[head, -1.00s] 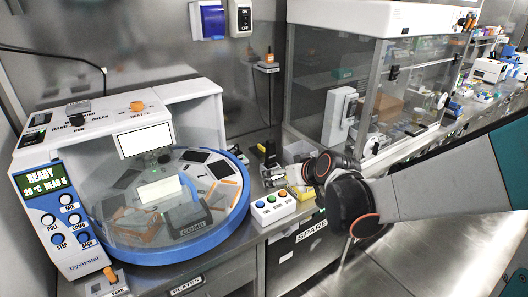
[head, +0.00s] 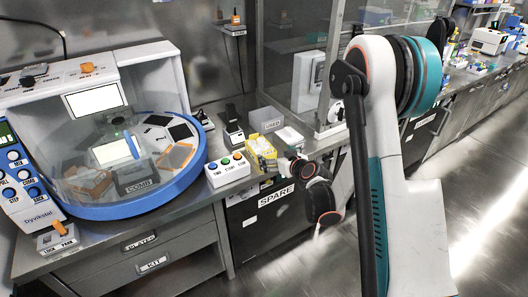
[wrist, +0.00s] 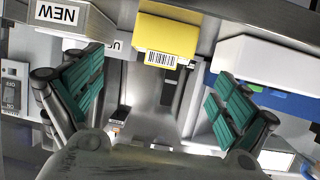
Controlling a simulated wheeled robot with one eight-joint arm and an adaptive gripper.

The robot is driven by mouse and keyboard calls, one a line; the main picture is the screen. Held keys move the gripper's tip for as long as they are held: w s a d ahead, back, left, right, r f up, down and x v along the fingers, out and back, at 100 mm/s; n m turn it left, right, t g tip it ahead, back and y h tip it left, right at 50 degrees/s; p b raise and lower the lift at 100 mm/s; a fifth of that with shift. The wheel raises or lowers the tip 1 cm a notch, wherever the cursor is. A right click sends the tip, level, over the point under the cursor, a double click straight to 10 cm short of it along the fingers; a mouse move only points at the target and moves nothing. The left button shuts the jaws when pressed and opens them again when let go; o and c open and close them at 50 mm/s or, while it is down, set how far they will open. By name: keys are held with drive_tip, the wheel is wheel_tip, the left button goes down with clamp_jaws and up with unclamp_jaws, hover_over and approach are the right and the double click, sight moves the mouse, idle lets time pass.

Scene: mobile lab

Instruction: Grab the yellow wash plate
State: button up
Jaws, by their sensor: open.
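A yellow block with a white barcode label, which looks like the wash plate (wrist: 168,38), shows at the top middle of the wrist view. In the head view the yellow wash plate (head: 262,142) is on the bench just right of the three-button box. My gripper (wrist: 158,98) is open, with its teal fingers wide apart and nothing between them. The plate lies beyond the fingertips, roughly centred between them and apart from them. In the head view my gripper (head: 268,165) is at the bench front edge, close in front of the plate, partly hiding it.
The button box (head: 229,169) stands left of the plate. The round blue-rimmed machine (head: 130,207) fills the bench at left. A glass cabinet stands right.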

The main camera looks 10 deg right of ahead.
sight(268, 153)
drive_tip(key=b+x, duration=0.1)
drive_tip(key=x, duration=0.6)
drive_tip(key=shift+f+b, duration=0.1)
drive_tip(key=shift+b, duration=0.2)
drive_tip(key=shift+r+b+x, duration=0.2)
drive_tip(key=shift+b+x, duration=0.45)
drive_tip(key=shift+x, duration=0.75)
drive_tip(key=shift+r+b+x, duration=0.25)
drive_tip(key=shift+b+x, duration=0.35)
drive_tip(key=shift+x, duration=0.85)
drive_tip(key=shift+w+a, duration=0.15)
drive_tip(key=shift+c, duration=0.6)
drive_tip(key=c, duration=1)
